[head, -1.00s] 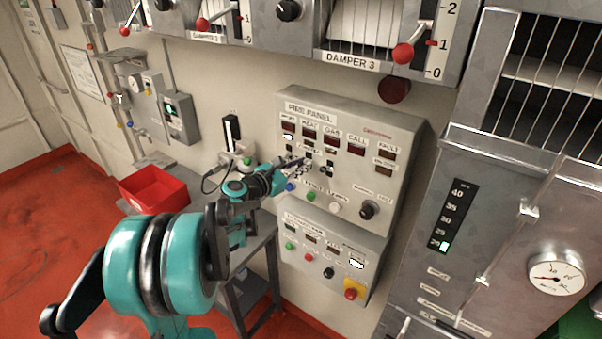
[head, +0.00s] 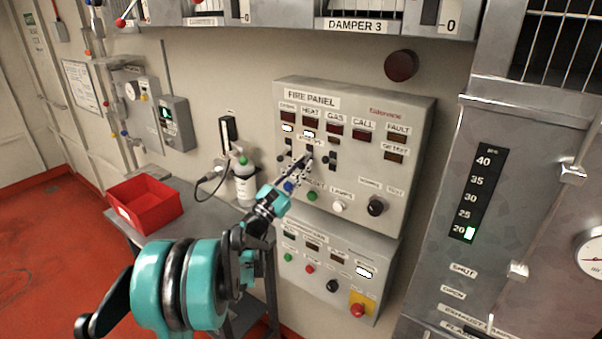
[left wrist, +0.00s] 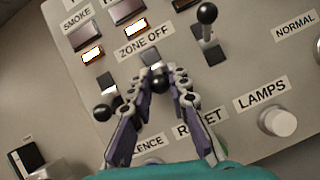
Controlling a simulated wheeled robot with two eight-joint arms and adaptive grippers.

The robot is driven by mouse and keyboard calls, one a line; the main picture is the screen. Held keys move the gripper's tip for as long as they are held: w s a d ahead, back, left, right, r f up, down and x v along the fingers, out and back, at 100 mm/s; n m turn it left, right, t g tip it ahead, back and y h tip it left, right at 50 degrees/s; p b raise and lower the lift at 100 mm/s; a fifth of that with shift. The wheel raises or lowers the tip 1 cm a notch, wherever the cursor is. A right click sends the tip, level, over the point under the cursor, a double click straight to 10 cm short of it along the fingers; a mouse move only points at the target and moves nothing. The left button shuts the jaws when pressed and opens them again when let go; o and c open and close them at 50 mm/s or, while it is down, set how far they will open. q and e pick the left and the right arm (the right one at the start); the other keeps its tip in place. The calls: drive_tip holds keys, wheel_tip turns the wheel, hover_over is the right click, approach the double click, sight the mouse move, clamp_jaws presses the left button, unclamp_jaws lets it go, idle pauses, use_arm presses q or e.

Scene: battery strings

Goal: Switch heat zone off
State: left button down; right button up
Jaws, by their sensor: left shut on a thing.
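The grey fire panel (head: 352,190) has a zone off row of toggle switches. In the left wrist view, the heat zone toggle (left wrist: 158,83) has its dark ball knob below its plate, pointing down. My left gripper (left wrist: 158,76) is shut on this knob, its fingertips at either side. In the head view the left gripper (head: 305,165) reaches the row from lower left and partly hides it. The smoke toggle (left wrist: 103,111) also points down; the gas toggle (left wrist: 207,14) points up. The lamps under smoke (left wrist: 93,54) and heat (left wrist: 130,27) glow. My right gripper is out of view.
Silence, reset and lamps buttons sit below the row; the white lamps button (left wrist: 281,121) is right of my fingers. A lower panel (head: 330,275) hangs beneath. A red bin (head: 145,205) and white bottle (head: 245,180) stand on a side table.

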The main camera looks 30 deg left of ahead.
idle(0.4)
use_arm(q)
drive_tip(key=c, duration=1.4)
unclamp_jaws()
drive_tip(key=v, duration=1.2)
